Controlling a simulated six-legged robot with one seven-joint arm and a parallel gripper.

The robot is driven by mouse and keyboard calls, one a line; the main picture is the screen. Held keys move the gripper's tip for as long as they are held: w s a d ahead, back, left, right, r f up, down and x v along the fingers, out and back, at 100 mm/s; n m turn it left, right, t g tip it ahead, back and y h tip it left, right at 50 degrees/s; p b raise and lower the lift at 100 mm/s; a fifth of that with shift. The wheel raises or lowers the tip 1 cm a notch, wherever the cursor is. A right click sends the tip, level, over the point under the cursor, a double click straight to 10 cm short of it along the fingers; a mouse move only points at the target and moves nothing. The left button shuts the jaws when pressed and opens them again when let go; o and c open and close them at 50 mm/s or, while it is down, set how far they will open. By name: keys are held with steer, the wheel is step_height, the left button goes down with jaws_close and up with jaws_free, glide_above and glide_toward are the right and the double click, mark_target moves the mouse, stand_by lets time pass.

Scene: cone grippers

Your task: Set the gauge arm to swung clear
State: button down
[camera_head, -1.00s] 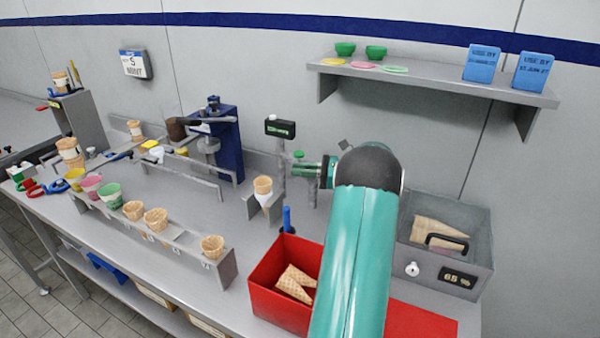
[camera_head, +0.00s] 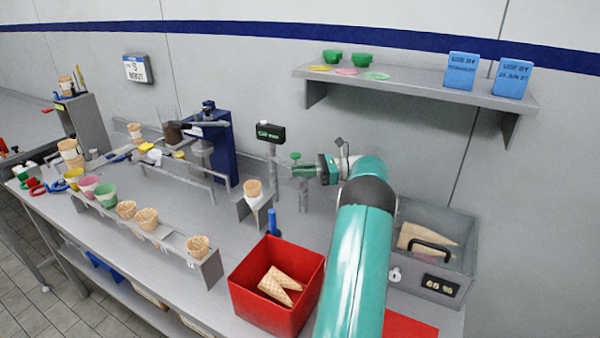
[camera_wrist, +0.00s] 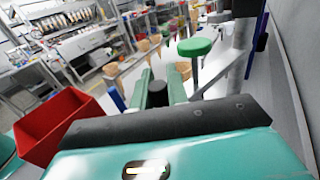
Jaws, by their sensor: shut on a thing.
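The gauge arm is mostly hidden by my gripper. Its green knob (camera_head: 296,156) stands above my fingers in the head view and just right of them in the wrist view (camera_wrist: 195,47). My gripper (camera_head: 303,171) is by the grey post (camera_head: 303,196), right of the cone in its holder. In the wrist view my two green fingers (camera_wrist: 160,82) close around a dark round piece (camera_wrist: 157,94), apparently the gauge arm's handle. A waffle cone (camera_head: 253,187) stands upright in the grey holder. A black display (camera_head: 270,133) with green text, too small to read, stands on a pole behind.
A red bin (camera_head: 250,295) with loose cones stands in front, left of my arm. A cone rack (camera_head: 210,268) runs along the front left. A wall shelf (camera_head: 420,84) hangs above. A blue-handled item (camera_head: 272,222) stands behind the bin.

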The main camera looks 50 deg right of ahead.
steer(key=shift+s+d+n+g+y, duration=0.2)
steer(key=shift+d+n+g+y, duration=0.2)
steer(key=shift+d+y, duration=0.15)
steer(key=shift+d, duration=0.15)
steer(key=c, duration=1.4)
jaws_free()
steer(key=shift+o, duration=0.2)
steer(key=shift+r, duration=0.15)
